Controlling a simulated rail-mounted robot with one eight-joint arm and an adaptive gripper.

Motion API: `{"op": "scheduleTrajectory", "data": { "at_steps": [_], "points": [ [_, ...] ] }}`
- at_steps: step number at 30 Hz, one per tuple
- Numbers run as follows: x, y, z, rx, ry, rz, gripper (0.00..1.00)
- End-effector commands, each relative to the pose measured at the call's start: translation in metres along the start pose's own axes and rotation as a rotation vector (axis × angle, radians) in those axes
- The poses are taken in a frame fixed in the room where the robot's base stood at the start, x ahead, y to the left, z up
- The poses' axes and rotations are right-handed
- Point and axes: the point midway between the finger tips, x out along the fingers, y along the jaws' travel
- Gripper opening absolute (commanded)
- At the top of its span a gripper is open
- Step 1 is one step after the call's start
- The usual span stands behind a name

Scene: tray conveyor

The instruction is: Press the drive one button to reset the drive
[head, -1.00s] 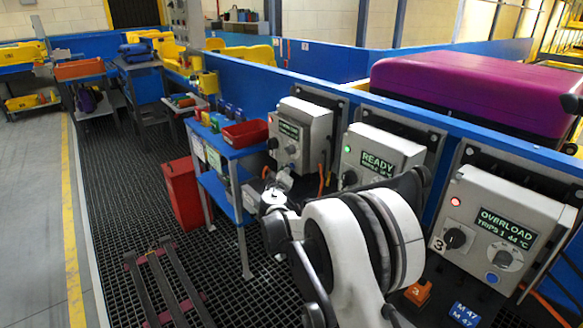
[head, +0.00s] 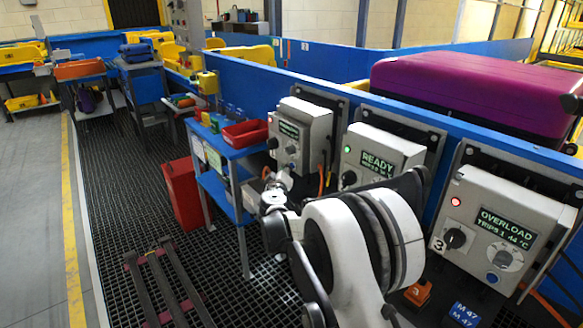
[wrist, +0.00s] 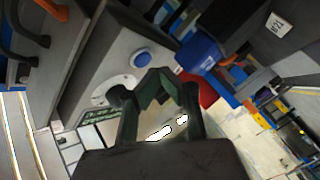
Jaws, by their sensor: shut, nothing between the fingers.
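The leftmost drive box (head: 300,135) has a small green display, too small to read, and a dark knob (head: 273,143). In the wrist view a grey drive box face (wrist: 92,75) carries a round blue button (wrist: 140,59) beside a pale dial (wrist: 103,92). My gripper (wrist: 156,84) is shut and empty, its fingertips just below the blue button in the picture. I cannot tell whether they touch it. In the head view my wrist hides the gripper near the leftmost box.
The middle drive box (head: 380,158) reads READY. The right drive box (head: 500,205), marked 3, reads OVERLOAD and has a lit red lamp (head: 455,202). A blue table (head: 238,152) with a red bin (head: 245,133) stands left of the boxes. A purple case (head: 470,90) lies behind the blue wall.

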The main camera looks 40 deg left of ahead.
Motion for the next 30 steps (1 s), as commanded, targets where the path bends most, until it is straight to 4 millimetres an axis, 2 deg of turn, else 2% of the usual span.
{"op": "scheduleTrajectory", "data": {
  "at_steps": [30],
  "points": [
    [0.0077, 0.0054, 0.0056, 0.000, 0.000, 0.000, 0.00]
  ]
}}
